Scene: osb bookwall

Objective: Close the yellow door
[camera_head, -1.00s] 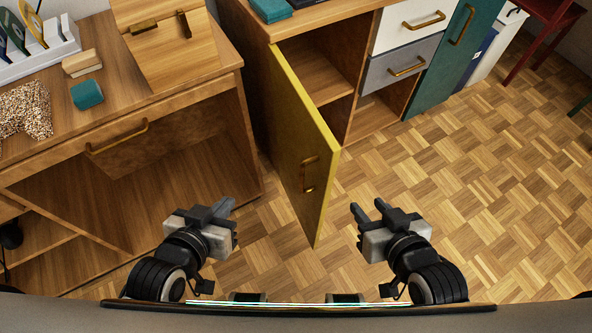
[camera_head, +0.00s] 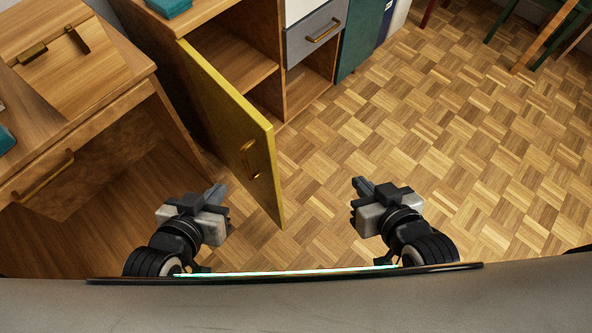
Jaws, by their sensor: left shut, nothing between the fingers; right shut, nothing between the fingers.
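The yellow door (camera_head: 232,125) stands open, swung out from the wooden cabinet toward me. The open cabinet compartment (camera_head: 226,58) shows a wooden shelf to the right of the door. My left gripper (camera_head: 217,190) is shut and empty, left of the door's near edge and apart from it. My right gripper (camera_head: 360,184) is shut and empty, over the floor to the right of the door.
A wooden desk (camera_head: 75,125) with a brass-handled drawer stands at the left. A grey drawer (camera_head: 318,34) and a teal door (camera_head: 357,40) are right of the open compartment. The parquet floor (camera_head: 420,130) at the right is clear; chair legs (camera_head: 540,45) show at the top right.

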